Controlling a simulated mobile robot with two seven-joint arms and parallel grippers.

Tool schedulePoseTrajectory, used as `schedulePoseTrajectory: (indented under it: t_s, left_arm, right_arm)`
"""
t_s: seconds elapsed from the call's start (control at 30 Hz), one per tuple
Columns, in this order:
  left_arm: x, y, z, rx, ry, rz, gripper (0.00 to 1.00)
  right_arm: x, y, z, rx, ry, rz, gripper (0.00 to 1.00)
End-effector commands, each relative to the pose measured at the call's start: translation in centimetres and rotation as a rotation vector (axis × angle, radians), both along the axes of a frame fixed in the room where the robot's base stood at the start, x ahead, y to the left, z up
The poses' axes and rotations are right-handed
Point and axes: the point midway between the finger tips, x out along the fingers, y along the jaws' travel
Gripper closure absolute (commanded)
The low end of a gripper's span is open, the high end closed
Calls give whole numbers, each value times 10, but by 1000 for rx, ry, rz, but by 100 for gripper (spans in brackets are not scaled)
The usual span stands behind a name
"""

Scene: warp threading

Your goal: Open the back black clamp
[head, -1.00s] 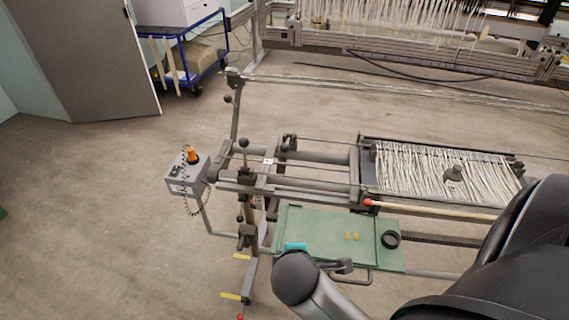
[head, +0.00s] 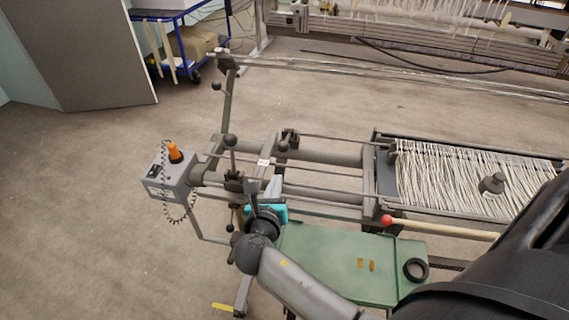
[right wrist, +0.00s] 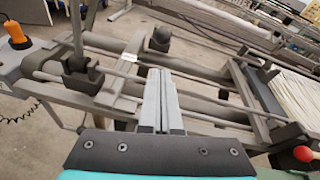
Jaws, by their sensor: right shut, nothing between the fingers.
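The back black clamp (head: 289,139) sits on the far rail of the grey frame, with a round black knob (head: 283,146) beside it. In the right wrist view the clamp's knob (right wrist: 164,28) shows beyond my fingertips. A second black clamp (head: 233,181) with an upright ball-ended lever sits on the nearer rail, to the left; it also shows in the right wrist view (right wrist: 80,72). My right gripper (head: 275,184) is shut and empty, on the near side of the back clamp and apart from it. Its two fingers (right wrist: 160,82) lie together. My left gripper is out of view.
A red-tipped rod (head: 387,220) and a thread-filled bed (head: 440,170) are to the right. A grey control box (head: 170,178) with an orange knob stands at the left. Thin rails run along the frame.

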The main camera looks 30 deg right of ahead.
Motion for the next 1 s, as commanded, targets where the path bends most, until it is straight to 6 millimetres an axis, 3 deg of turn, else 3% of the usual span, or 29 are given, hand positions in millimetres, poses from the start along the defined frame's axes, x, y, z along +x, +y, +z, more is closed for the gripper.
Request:
schedulePoseTrajectory:
  t_s: [0.13,0.5,1.0]
  left_arm:
    - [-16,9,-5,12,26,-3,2]
    - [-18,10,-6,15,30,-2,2]
    - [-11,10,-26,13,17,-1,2]
  right_arm:
    - [0,-1,-3,0,-1,-1,100]
    - [4,-5,-4,-1,-1,-2,100]
    - [62,-56,-27,0,-1,-3,100]
